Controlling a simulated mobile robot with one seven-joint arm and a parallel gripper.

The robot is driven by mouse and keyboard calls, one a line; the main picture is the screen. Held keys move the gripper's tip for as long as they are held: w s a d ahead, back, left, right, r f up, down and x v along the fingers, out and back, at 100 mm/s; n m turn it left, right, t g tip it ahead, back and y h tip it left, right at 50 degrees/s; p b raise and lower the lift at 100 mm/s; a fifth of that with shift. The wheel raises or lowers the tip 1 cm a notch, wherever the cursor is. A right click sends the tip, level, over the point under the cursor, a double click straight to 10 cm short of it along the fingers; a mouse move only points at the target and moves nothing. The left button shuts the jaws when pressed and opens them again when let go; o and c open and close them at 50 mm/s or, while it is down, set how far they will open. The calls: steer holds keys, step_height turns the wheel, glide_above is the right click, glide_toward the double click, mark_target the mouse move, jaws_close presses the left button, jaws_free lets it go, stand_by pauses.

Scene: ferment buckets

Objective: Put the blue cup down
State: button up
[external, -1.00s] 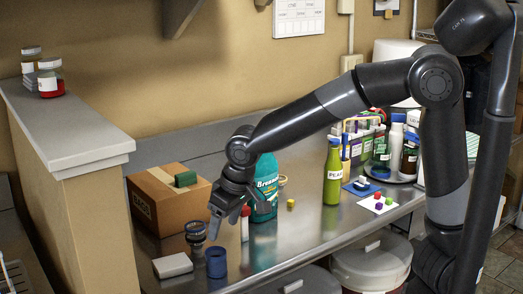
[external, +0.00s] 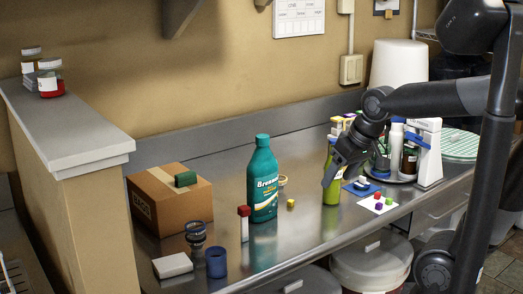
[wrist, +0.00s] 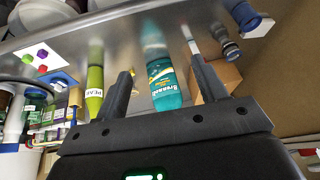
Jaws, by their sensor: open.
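The blue cup (external: 216,262) stands upright on the steel counter near its front left, beside a white block (external: 172,265) and a dark ribbed jar (external: 195,236). It also shows at the top right of the wrist view (wrist: 243,15). My gripper (external: 335,180) is well to the right of the cup, in front of the green bottle and partly hiding it. Its fingers (wrist: 162,70) are apart in the wrist view, with nothing held between them.
A teal bottle (external: 263,185) and a red-topped white block (external: 244,224) stand mid-counter. A cardboard box (external: 168,202) stands at the left. The green bottle (external: 331,192), small coloured cubes and a crowded tray are at the right. The front middle of the counter is clear.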

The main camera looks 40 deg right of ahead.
steer(key=s+d+m+h, duration=0.1)
steer(key=s+d, duration=0.3)
steer(key=s, duration=0.2)
steer(key=shift+d+t+h, duration=0.25)
steer(key=shift+t+h, duration=0.05)
steer(key=shift+t, duration=0.1)
stand_by(0.8)
